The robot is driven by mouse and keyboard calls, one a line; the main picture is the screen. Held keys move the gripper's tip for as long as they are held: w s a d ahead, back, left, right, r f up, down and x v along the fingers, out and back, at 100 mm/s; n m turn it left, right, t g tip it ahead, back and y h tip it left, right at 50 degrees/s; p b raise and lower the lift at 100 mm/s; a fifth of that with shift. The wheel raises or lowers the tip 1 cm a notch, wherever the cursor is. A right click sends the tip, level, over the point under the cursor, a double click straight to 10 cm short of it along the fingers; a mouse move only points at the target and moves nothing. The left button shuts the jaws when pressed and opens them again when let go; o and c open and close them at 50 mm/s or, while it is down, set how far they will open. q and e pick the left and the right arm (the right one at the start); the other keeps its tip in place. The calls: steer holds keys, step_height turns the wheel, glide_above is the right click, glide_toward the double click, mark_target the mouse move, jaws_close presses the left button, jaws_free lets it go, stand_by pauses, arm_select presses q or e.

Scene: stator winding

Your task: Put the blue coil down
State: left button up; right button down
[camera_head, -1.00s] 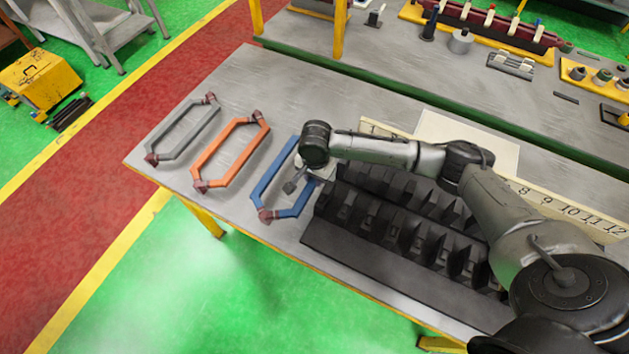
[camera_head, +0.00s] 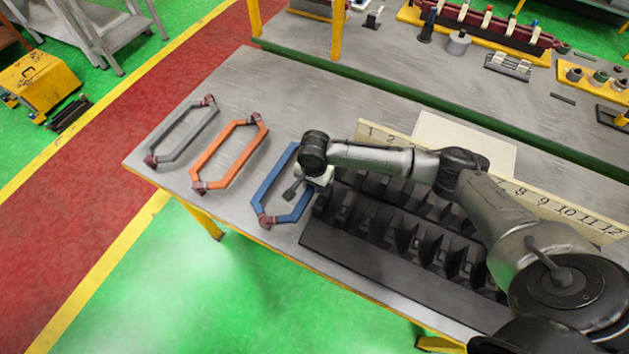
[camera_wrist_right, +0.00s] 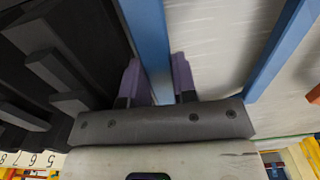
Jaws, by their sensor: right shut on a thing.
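The blue coil (camera_head: 268,186) is a long six-sided loop with reddish-brown ends. In the head view it lies at or just above the table (camera_head: 290,95), left of the black slotted stator block (camera_head: 375,255); I cannot tell whether it touches the table. My right gripper (camera_head: 312,192) is at the coil's right long side. In the right wrist view, the purple fingers of my right gripper (camera_wrist_right: 158,82) are closed on one blue bar (camera_wrist_right: 147,35). The coil's other long side (camera_wrist_right: 282,45) shows to the right. My left gripper is not in view.
An orange coil (camera_head: 212,147) and a grey coil (camera_head: 170,124) lie to the left of the blue one. A numbered strip (camera_head: 550,205) runs behind the stator block, with a pale sheet (camera_head: 465,135) behind it. The table is clear behind the coils.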

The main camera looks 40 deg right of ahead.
steer(key=shift+s+d+f, duration=0.2)
steer(key=shift+f, duration=0.5)
steer(key=c, duration=1.2)
jaws_free()
steer(key=shift+f, duration=0.15)
steer(key=shift+w+r+b, duration=0.1)
steer(key=shift+r+b, duration=0.1)
steer(key=shift+b, duration=0.45)
step_height(320, 180, up, 14)
steer(key=shift+w+a+f+p, duration=0.1)
steer(key=shift+a+f+p, duration=0.1)
steer(key=shift+p, duration=0.95)
